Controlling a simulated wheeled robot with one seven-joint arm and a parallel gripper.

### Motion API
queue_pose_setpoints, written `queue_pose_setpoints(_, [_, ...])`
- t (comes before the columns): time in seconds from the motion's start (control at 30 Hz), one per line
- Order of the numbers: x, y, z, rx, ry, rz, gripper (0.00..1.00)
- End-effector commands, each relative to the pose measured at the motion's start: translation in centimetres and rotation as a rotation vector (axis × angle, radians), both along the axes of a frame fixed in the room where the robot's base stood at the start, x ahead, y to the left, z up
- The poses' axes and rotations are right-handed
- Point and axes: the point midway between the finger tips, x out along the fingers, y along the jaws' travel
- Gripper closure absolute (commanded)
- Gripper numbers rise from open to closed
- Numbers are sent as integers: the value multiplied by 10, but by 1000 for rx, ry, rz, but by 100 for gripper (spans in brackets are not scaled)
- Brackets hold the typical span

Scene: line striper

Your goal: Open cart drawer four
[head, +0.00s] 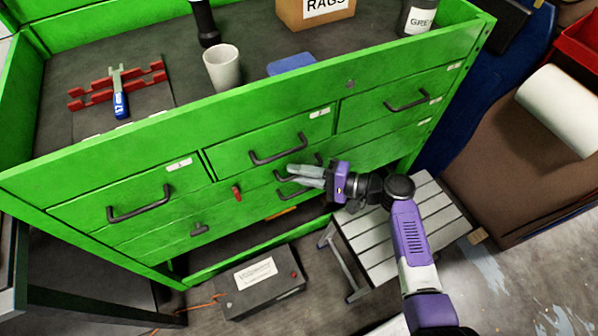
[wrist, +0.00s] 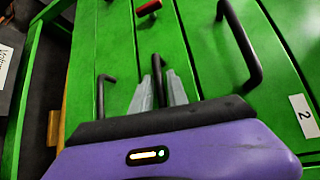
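The green cart (head: 200,130) has several drawers with dark bar handles, and all the drawer fronts look closed. My gripper (head: 292,174) is at the cart's middle column, below the upper drawer handle (head: 278,150). In the wrist view, the two pale fingers (wrist: 158,85) lie close on either side of a dark drawer handle (wrist: 159,72), the middle of three in the column. They look shut on it. Another handle (wrist: 102,96) lies to the left, and a larger one (wrist: 245,50) to the right beside the label "2" (wrist: 303,116). No label four is readable.
A slatted step stool (head: 385,240) stands under my arm, and a dark labelled box (head: 262,283) is on the floor below the cart. A small red piece (head: 237,193) sits on the cart front. The cart top holds a cup (head: 222,70) and a rags box (head: 310,12).

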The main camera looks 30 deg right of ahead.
Motion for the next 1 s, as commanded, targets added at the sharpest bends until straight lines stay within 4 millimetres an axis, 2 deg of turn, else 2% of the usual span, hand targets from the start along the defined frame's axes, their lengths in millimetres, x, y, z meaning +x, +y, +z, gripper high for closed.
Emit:
queue_pose_setpoints(0.13, [0, 0, 0, 0, 0, 0, 82])
queue_pose_setpoints(0.23, [0, 0, 0, 0, 0, 0, 100])
queue_pose_setpoints(1.0, [0, -1, 0, 0, 1, -1, 100])
